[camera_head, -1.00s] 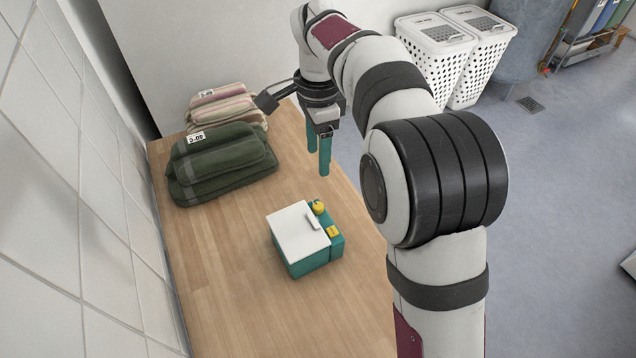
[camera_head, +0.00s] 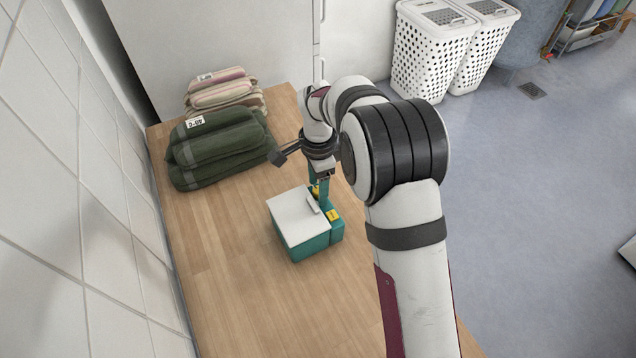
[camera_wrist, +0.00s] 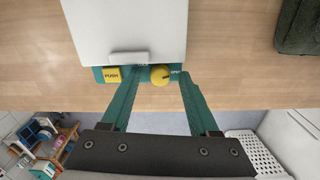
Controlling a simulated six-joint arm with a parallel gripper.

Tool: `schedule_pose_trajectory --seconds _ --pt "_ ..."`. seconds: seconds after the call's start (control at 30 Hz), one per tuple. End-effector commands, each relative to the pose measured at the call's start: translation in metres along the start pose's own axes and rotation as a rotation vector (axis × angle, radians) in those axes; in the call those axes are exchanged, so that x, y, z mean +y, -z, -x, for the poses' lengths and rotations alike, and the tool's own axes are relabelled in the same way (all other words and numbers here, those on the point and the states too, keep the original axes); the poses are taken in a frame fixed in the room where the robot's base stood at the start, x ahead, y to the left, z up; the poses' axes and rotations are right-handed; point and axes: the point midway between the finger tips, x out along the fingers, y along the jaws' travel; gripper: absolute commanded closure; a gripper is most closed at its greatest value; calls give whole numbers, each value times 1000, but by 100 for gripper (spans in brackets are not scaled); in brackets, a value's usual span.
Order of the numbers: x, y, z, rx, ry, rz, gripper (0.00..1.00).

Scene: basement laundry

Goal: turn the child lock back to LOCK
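A small teal box (camera_head: 305,248) with a white lid (camera_head: 296,215) stands on the wooden table. Its yellow round knob (camera_wrist: 160,74) shows in the wrist view beside a "PUSH" button (camera_wrist: 112,75); lettering near the knob is partly hidden and too small to read fully. The button also shows in the head view (camera_head: 333,215). My gripper (camera_wrist: 160,80) has its two teal fingers apart, with the knob between the fingertips in the picture. No contact with the knob is visible. In the head view my gripper (camera_head: 320,192) is low at the box's back right and partly hides the knob.
Folded green towels (camera_head: 222,150) and a striped stack (camera_head: 222,92) lie at the back left of the table (camera_head: 225,290). The tiled wall is at the left. White laundry baskets (camera_head: 430,55) stand on the floor beyond. The front of the table is clear.

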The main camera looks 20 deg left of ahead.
Motion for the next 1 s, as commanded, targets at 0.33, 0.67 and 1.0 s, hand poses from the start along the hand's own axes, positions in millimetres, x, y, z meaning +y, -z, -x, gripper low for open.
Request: schedule_pose_trajectory --seconds 0.33,0.67,1.0 --pt "0 0 0 0 0 0 100" --pt "0 0 1 0 0 170 100" --pt "0 0 1 0 0 399 100"
